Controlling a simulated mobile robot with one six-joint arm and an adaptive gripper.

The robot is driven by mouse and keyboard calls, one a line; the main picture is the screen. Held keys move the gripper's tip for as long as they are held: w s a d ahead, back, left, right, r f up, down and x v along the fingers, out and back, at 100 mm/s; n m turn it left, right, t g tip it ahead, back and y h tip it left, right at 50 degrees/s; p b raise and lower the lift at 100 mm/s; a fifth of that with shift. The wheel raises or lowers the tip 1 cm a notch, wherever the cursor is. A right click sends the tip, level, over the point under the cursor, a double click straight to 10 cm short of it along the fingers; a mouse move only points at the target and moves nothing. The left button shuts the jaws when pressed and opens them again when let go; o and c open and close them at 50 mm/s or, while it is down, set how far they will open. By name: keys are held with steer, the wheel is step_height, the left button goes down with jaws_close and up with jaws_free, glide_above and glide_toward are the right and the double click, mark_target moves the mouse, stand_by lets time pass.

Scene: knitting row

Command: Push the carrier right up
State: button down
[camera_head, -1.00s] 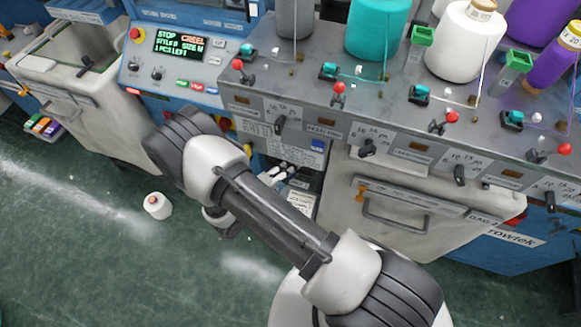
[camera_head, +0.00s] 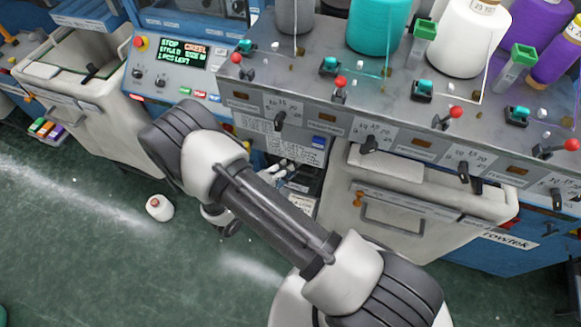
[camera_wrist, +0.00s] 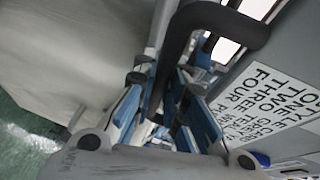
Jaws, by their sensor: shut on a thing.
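My gripper (camera_wrist: 172,100) shows in the wrist view, with blue-padded fingers closed around a dark bent bar (camera_wrist: 205,18). The bar arches over from the upper right and runs down between the fingers. I cannot tell for sure whether this bar belongs to the carrier; no other part is clearly the carrier. In the head view my arm crosses the middle and hides the gripper's fingertips beside the open bay below the machine panel.
A pale bin (camera_head: 430,192) with a grey handle stands right of my arm; another bin (camera_head: 95,100) stands left. A small white cone (camera_head: 159,208) lies on the green floor. Yarn cones (camera_head: 468,40) and red-tipped levers (camera_head: 341,83) line the machine top. A printed sign (camera_wrist: 280,98) is close right.

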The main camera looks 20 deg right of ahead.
step_height(320, 180, up, 36)
steer(key=f+p, duration=0.1)
steer(key=p, duration=2.3)
glide_above(290, 91)
steer(key=shift+w+r, duration=0.1)
steer(key=shift+r, duration=0.15)
steer(key=c, duration=1.6)
jaws_free()
steer(key=v, duration=1.2)
